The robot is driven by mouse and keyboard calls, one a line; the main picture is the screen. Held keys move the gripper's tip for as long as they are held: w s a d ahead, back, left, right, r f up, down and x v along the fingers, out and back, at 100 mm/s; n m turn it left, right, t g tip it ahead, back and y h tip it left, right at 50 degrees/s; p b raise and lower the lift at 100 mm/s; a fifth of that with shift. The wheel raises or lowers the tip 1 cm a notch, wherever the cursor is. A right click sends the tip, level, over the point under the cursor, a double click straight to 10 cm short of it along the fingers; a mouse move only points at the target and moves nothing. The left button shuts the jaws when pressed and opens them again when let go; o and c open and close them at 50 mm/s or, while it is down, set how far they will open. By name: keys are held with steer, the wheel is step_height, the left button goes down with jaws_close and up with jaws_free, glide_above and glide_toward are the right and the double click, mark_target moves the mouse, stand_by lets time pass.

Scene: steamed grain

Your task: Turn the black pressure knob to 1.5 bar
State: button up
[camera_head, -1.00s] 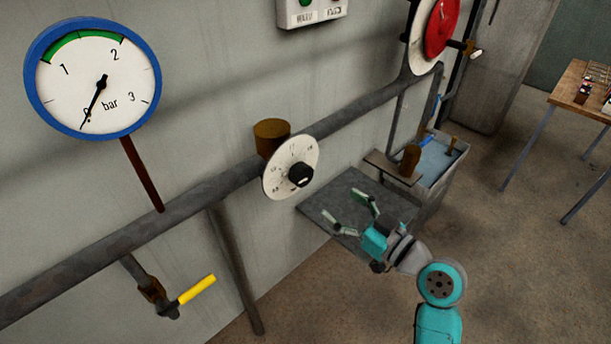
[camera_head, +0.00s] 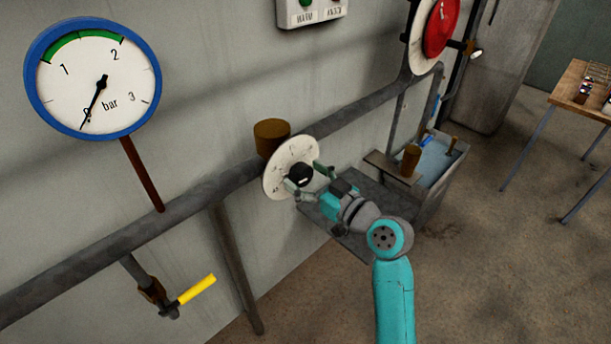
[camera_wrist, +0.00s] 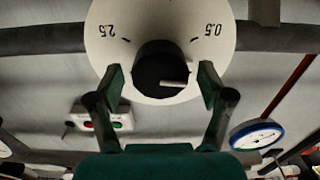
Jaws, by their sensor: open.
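The black pressure knob (camera_head: 300,174) sits at the centre of a white numbered dial (camera_head: 276,178) on the grey pipe. In the wrist view the knob (camera_wrist: 160,72) with its light pointer mark lies between my fingertips, and 2.5 and 0.5 show on the dial (camera_wrist: 112,48). My gripper (camera_head: 312,180) is open, with one finger on each side of the knob; I cannot tell whether either touches it. The blue-rimmed pressure gauge (camera_head: 93,78) on the left has its needle near 0. It also shows in the wrist view (camera_wrist: 257,135).
A yellow-handled valve (camera_head: 196,290) hangs below the pipe (camera_head: 120,245) at left. A red wheel (camera_head: 440,28) is at upper right. A dark shelf (camera_head: 345,238) lies below my gripper, with a basin (camera_head: 440,165) behind. A wooden table (camera_head: 575,85) stands far right.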

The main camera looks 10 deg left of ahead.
steer(key=c, duration=1.2)
steer(key=shift+o, duration=0.2)
steer(key=shift+m, duration=0.4)
steer(key=m, duration=0.3)
steer(key=shift+m, duration=0.3)
steer(key=m, duration=0.3)
steer(key=shift+w+m, duration=0.1)
steer(key=shift+m, duration=0.2)
steer(key=m, duration=0.4)
steer(key=shift+f+m, duration=0.1)
steer(key=shift+m, duration=0.2)
steer(key=shift+f+m, duration=0.1)
steer(key=shift+m, duration=1.8)
